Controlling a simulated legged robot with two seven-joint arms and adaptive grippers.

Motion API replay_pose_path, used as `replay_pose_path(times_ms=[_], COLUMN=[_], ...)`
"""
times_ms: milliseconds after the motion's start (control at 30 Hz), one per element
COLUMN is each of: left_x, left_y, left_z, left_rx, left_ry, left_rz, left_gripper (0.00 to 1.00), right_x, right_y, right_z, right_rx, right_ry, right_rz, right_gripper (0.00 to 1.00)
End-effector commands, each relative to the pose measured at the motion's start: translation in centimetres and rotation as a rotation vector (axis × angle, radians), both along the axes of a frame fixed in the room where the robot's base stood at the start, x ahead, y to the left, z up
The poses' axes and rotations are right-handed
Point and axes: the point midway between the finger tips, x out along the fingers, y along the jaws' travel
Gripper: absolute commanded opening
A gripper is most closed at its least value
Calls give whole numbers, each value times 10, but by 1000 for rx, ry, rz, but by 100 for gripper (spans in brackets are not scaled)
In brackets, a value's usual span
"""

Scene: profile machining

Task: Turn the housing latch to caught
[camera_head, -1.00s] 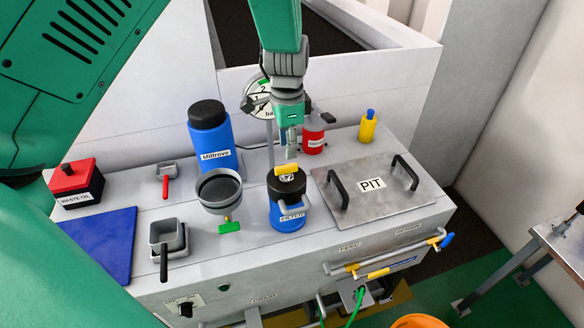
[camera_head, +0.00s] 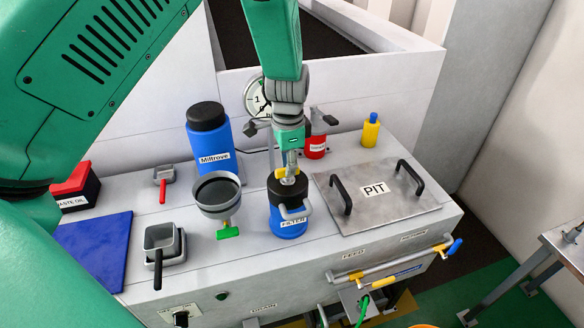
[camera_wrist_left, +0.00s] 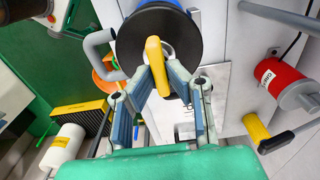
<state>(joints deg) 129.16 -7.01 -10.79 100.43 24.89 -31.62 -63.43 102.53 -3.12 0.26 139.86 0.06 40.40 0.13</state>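The filter housing (camera_head: 288,222) is a blue canister with a black lid (camera_head: 274,190) and a grey side handle, standing on the bench left of the pit plate. A yellow latch bar (camera_head: 282,172) sits on its lid. In the left wrist view the latch (camera_wrist_left: 157,62) points down the picture from the lid (camera_wrist_left: 188,38). My left gripper (camera_head: 289,174) points down onto the lid. Its fingers (camera_wrist_left: 161,75) straddle the latch, with a visible gap beside its near end; contact at the tips is unclear. My right gripper is out of view.
A grey funnel cup (camera_head: 217,190) with a green tap stands left of the housing. The blue Miltrove bottle (camera_head: 209,143), a red canister (camera_head: 315,147) and a yellow bottle (camera_head: 370,130) stand behind. The pit plate (camera_head: 400,205) has two raised black handles.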

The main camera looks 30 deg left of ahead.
Motion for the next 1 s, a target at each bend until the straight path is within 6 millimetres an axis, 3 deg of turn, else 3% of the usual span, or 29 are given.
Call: replay_pose_path(times_ms=[267, 700, 1000], left_x=[-2, -3, -3], left_y=[0, 2, 3], left_z=[0, 0, -2], left_rx=[0, 1, 1], left_ry=[6, 7, 8], left_rz=[50, 381, 403], left_gripper=[0, 0, 0], right_x=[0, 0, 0], right_y=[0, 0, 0], right_z=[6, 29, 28], right_rx=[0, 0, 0], right_ry=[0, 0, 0], right_rz=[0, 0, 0], right_gripper=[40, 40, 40])
